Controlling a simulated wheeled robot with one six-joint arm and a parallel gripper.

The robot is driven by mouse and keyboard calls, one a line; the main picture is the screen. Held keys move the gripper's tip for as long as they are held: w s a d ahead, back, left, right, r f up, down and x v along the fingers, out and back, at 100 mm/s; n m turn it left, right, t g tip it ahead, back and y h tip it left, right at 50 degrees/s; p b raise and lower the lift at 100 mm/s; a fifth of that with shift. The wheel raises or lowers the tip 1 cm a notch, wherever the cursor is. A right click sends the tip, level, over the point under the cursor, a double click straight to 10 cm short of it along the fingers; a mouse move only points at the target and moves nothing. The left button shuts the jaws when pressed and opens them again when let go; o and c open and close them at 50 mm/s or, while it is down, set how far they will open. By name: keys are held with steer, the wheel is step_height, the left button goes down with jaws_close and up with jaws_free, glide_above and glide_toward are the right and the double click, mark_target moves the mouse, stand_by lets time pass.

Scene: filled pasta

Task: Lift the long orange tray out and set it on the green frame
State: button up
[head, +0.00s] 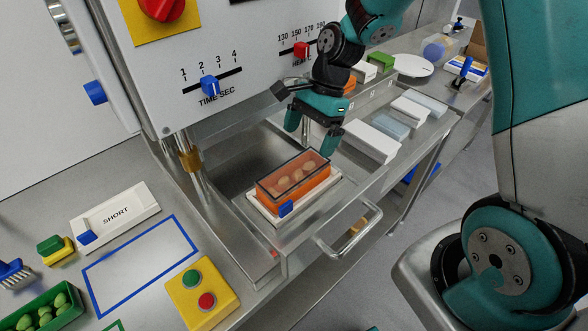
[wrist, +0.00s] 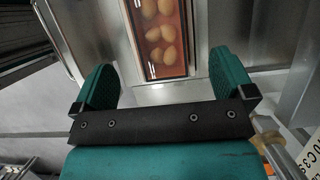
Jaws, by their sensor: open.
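The long orange tray (head: 293,184) holds several pale pasta pieces under a clear top. It sits on a white base with a blue knob (head: 285,208) in the pulled-out metal drawer (head: 322,207). It also shows at the top of the wrist view (wrist: 181,62). My gripper (head: 312,131) is open and empty, above and behind the tray in the head view. In the wrist view its two teal fingers (wrist: 167,84) stand apart, short of the tray's near end. Only a corner of a green outline (head: 113,326), perhaps the green frame, shows at the bottom edge.
A blue frame (head: 140,263) lies empty on the left counter. Around it are a white SHORT tray (head: 116,217), a yellow button box (head: 201,296) and a green tray of pasta (head: 43,314). The machine (head: 215,70) rises behind the drawer. White blocks (head: 370,140) stand right.

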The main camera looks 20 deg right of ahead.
mark_target(295, 170)
steer(key=x, duration=0.4)
steer(key=shift+a+p, duration=0.1)
steer(key=shift+p, duration=0.25)
steer(key=p+x, duration=0.1)
steer(key=x, duration=0.1)
steer(key=p+x, duration=0.1)
steer(key=x, duration=0.2)
steer(key=shift+s+a+f, duration=0.15)
steer(key=shift+s+a, duration=0.1)
steer(key=shift+a, duration=0.1)
steer(key=shift+c, duration=0.5)
steer(key=c, duration=0.9)
